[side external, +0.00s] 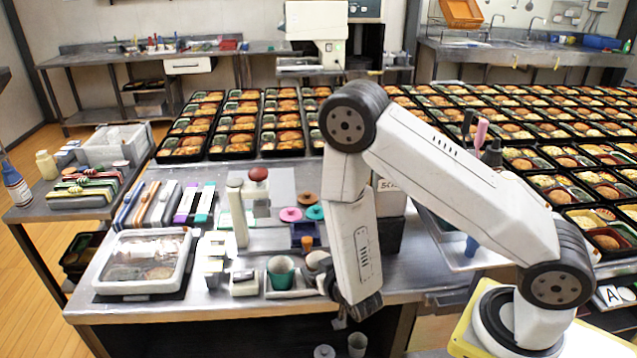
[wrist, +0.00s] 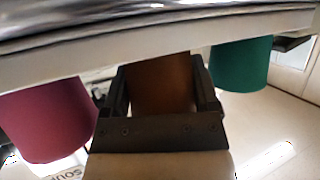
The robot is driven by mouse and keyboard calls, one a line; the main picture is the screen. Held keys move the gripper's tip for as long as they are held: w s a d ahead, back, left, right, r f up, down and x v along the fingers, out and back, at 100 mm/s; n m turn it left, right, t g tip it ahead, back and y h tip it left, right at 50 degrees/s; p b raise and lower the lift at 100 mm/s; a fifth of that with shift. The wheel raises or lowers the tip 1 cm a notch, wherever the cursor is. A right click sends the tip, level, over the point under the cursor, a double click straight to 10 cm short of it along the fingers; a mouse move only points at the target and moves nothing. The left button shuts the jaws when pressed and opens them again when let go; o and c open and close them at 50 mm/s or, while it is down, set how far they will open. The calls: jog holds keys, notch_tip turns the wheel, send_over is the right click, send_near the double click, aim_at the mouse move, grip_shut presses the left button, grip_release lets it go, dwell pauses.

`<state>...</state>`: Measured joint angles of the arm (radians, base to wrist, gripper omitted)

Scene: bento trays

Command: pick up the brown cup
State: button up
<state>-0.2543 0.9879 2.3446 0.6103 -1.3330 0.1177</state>
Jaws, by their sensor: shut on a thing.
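The brown cup (wrist: 162,88) shows in the wrist view between the two dark fingers of my gripper (wrist: 161,66). My gripper is shut on it, with a finger against each side. The far end of the cup is hidden behind a pale edge across the top of the wrist view. In the side view my gripper (side external: 352,306) is low at the front edge of the steel table, and I cannot make out the brown cup there.
A maroon cup (wrist: 48,118) is left of my gripper and a green cup (wrist: 240,65) is right of it. The green cup also shows in the side view (side external: 281,273). A clear-lidded tray (side external: 145,258) stands at the left. Rows of bento trays (side external: 236,146) fill the back.

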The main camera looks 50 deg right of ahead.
notch_tip(320, 180, up, 10)
jog(key=shift+f, duration=0.25)
dwell(0.6)
dwell(0.6)
jog(key=w+r+n+t+y, duration=0.1)
jog(key=w+r+n+y, duration=0.3)
jog(key=r+y, duration=0.1)
jog(key=shift+w+r, duration=0.3)
jog(key=shift+r, duration=0.3)
jog(key=shift+a+f, duration=0.15)
